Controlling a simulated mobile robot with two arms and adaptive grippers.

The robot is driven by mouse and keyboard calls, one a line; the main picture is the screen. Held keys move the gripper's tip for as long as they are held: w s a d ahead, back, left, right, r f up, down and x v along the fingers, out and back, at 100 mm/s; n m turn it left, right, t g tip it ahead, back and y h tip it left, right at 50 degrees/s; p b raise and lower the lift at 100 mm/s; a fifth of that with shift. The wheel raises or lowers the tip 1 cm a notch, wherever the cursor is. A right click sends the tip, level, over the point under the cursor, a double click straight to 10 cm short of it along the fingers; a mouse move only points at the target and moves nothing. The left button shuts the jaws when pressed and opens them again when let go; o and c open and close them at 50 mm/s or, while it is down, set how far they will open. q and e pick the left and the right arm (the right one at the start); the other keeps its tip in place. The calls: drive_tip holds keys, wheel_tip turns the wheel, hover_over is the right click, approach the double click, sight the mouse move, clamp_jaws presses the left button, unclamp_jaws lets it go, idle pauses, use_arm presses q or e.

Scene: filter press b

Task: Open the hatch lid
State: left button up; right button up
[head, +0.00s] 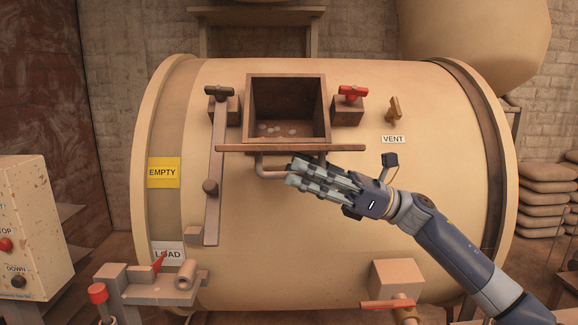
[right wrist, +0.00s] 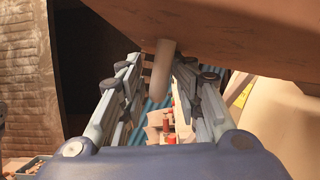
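The hatch lid (head: 236,148) shows nearly edge-on in the head view, swung out flat below the square hatch opening (head: 288,112), whose inside is visible. A pale bar handle (head: 270,172) hangs under the lid. My right gripper (head: 297,172) is just below the lid by the handle's right part. In the right wrist view, the lid's underside (right wrist: 230,35) fills the upper right, and the rounded handle end (right wrist: 162,70) lies between the spread fingers (right wrist: 158,85). I see a gap beside the handle, so the gripper looks open. My left gripper is not in view.
A black-handled clamp (head: 220,92) and a red-handled clamp (head: 351,93) flank the opening. A long lever (head: 216,150) stands left of the lid. A brass vent valve (head: 394,110) is at right. A control box (head: 20,225) stands far left.

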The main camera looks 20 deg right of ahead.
drive_tip(key=v, duration=0.9)
drive_tip(key=shift+r, duration=0.15)
drive_tip(key=shift+d, duration=0.2)
drive_tip(key=b+v, duration=0.9)
drive_tip(key=v, duration=0.3)
drive_tip(key=shift+w+d+f, duration=0.2)
idle(0.4)
drive_tip(key=shift+b, duration=0.4)
